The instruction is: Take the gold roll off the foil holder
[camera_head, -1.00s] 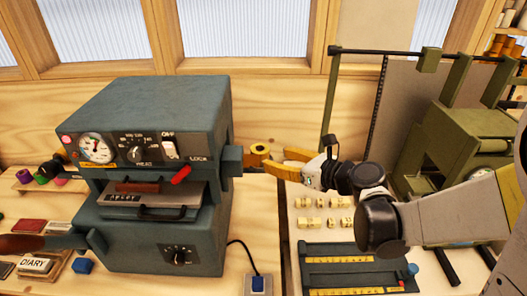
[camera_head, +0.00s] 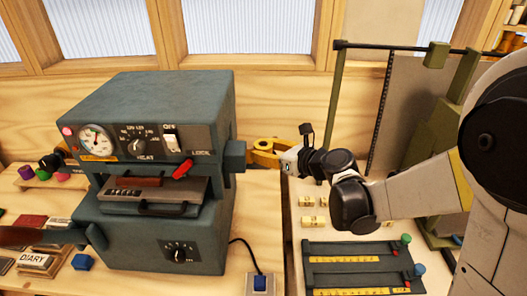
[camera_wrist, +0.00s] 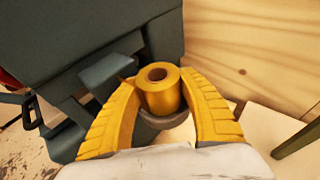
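The gold roll (camera_wrist: 160,97) stands upright in the wrist view, its hollow core facing up, on a dark round support of the foil holder (camera_wrist: 150,132) beside the machine. My gripper (camera_wrist: 158,82) is open, with one yellow finger on each side of the roll. Small gaps seem to show between fingers and roll, so I cannot see a firm grip. In the head view my gripper (camera_head: 264,152) is at the machine's right side, and its fingers largely hide the roll there.
The blue-grey foil machine (camera_head: 150,100) stands close on the left, with an arm jutting toward my gripper. A wooden wall is behind. A dark tray with yellow rulers (camera_head: 350,250) and small brass blocks (camera_head: 312,222) lie at right. A green-framed machine (camera_head: 440,130) stands further right.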

